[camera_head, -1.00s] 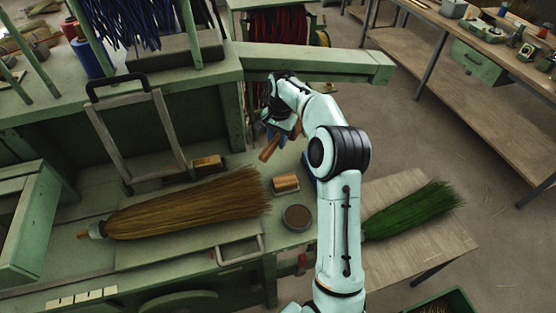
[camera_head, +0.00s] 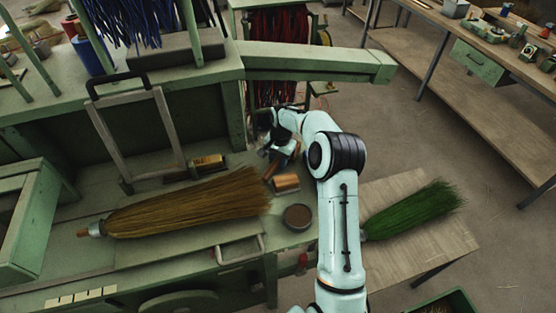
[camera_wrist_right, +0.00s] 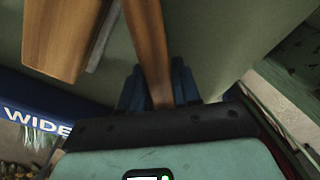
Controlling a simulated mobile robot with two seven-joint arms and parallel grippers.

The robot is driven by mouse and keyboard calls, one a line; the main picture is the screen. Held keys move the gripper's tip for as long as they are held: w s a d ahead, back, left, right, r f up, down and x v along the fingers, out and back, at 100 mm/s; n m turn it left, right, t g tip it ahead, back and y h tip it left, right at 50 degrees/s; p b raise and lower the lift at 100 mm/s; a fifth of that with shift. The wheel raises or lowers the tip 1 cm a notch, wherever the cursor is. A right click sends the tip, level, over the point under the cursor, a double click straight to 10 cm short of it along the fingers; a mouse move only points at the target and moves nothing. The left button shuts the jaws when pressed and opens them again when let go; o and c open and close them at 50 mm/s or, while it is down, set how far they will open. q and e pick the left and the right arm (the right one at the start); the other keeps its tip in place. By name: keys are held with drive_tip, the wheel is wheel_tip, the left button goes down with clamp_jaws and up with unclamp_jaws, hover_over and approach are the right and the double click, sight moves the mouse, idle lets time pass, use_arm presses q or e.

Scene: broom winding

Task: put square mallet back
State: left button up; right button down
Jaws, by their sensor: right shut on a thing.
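My right gripper (camera_head: 270,156) is low over the right part of the green bench. In the right wrist view, its blue fingers (camera_wrist_right: 158,92) are shut on a brown wooden handle (camera_wrist_right: 148,45), which I take to be the mallet's. The handle runs up out of the picture, so its far end is hidden there. In the head view the mallet is a small brown piece, mostly covered by the gripper. A wooden block (camera_head: 286,183) lies just below the gripper on the bench. A wooden block (camera_wrist_right: 60,38) also shows beside the handle in the wrist view.
A straw broom (camera_head: 185,205) lies across the bench (camera_head: 150,258). A round dark tin (camera_head: 297,217) and a brush-like block (camera_head: 208,163) are close by. A green beam (camera_head: 315,60) stands behind the arm. A green broom (camera_head: 415,208) lies on a side board (camera_head: 405,245).

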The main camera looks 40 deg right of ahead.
drive_tip(key=c, duration=0.8)
unclamp_jaws()
drive_tip(key=shift+f, duration=0.1)
drive_tip(key=r, duration=0.8)
drive_tip(key=s+r, duration=0.1)
drive_tip(key=r, duration=0.3)
drive_tip(key=shift+d+r+p, duration=0.15)
drive_tip(key=shift+d+p, duration=0.05)
drive_tip(key=shift+p, duration=0.15)
